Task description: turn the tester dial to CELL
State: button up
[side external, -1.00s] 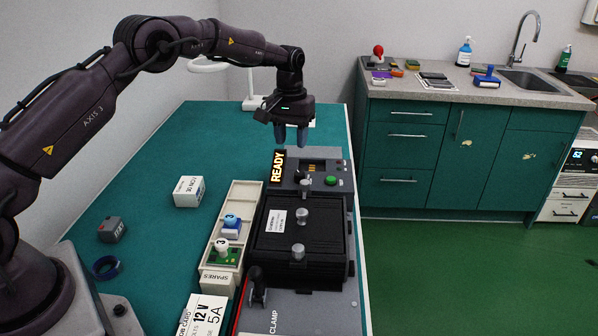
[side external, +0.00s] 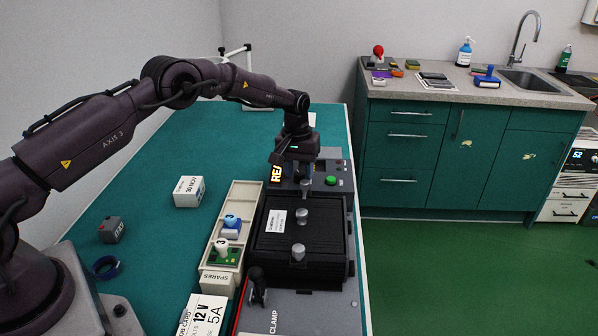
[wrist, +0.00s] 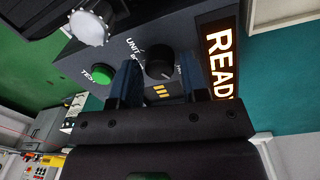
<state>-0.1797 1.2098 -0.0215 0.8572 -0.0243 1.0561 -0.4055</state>
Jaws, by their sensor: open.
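The tester (wrist: 85,62) is a dark grey box with a lit READY display (wrist: 219,62). Its black round dial (wrist: 160,64) sits in the wrist view between my two fingers. A printed label starting UNIT is beside the dial; the other lettering is partly hidden or too small to read, and I cannot tell where the dial points. My gripper (wrist: 157,76) is open, one finger on each side of the dial; contact cannot be told. In the side view my gripper (side external: 308,178) is low over the tester and hides the dial.
A green button (side external: 331,180) is beside the dial. A black clamp fixture (side external: 275,240) with silver knobs (side external: 298,251) stands nearer the camera. A cream spares tray (side external: 239,197) is left of it. A white box (side external: 189,191) stands on the green table, which is mostly clear at left.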

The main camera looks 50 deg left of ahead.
jog(key=shift+f, duration=0.4)
jog(key=c, duration=0.6)
jog(key=shift+c, duration=0.2)
jog(key=shift+m, duration=0.3)
jog(key=m, duration=0.3)
jog(key=shift+m, duration=2.1)
